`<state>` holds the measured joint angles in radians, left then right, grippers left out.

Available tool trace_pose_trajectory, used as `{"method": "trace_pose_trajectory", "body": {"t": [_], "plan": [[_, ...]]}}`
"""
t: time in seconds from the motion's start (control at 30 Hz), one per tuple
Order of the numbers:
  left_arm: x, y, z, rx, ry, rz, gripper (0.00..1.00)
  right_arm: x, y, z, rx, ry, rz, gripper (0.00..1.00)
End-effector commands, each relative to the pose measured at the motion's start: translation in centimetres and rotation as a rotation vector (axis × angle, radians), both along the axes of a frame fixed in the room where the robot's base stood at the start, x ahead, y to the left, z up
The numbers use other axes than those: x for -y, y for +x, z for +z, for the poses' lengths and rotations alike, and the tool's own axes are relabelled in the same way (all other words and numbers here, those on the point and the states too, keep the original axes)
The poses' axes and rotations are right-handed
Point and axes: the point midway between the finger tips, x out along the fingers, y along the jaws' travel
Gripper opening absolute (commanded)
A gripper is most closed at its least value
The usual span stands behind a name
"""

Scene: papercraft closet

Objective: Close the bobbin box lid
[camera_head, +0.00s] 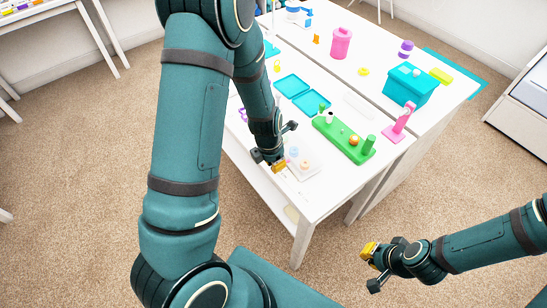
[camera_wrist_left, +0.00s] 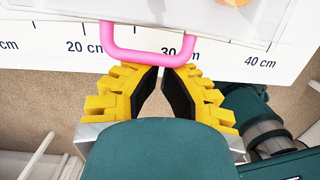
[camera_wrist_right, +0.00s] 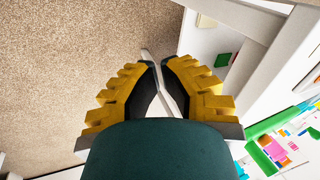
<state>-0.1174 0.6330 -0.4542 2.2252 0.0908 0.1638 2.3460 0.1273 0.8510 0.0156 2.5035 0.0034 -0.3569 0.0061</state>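The bobbin box (camera_head: 314,172) is a shallow pale tray with orange and blue round bobbins, at the table's near edge in the head view. In the left wrist view its pale edge (camera_wrist_left: 200,18) and part of an orange bobbin show at the top. A pink loop handle (camera_wrist_left: 150,56) sticks out toward my left gripper. My left gripper (camera_wrist_left: 160,68) has its fingertips almost together, just at the handle's bar; I cannot tell if they touch it. The lid's position is not clear. My right gripper (camera_wrist_right: 158,62) is nearly shut and empty, off the table's front right; it shows in the head view (camera_head: 370,265).
A green stand (camera_head: 343,139), a pink stand (camera_head: 398,122), a teal box (camera_head: 408,86) and an open teal case (camera_head: 301,94) stand on the white table. A printed ruler (camera_wrist_left: 75,46) runs along the edge by my left gripper. Carpet around my right gripper is clear.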

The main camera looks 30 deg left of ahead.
Motion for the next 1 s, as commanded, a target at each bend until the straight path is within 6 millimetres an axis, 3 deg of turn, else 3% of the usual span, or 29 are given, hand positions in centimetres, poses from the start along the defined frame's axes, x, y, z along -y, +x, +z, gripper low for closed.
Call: {"method": "trace_pose_trajectory", "body": {"t": [0.03,0.23,0.77,1.0], "plan": [[0.1,0.1,0.7,-0.016,0.009,-0.003,0.00,0.0,0.2,1.2,0.004,-0.001,-0.004,0.00],[0.2,0.3,1.2,-0.060,0.033,-0.004,0.00,0.2,0.9,3.1,0.020,-0.005,-0.017,0.00],[0.1,0.3,1.1,-0.075,0.041,-0.001,0.00,0.2,1.1,3.4,0.026,-0.006,-0.020,0.00],[-0.7,0.4,2.8,-0.074,0.042,0.000,0.00,0.3,1.3,4.9,0.031,-0.006,-0.024,0.00]]}}
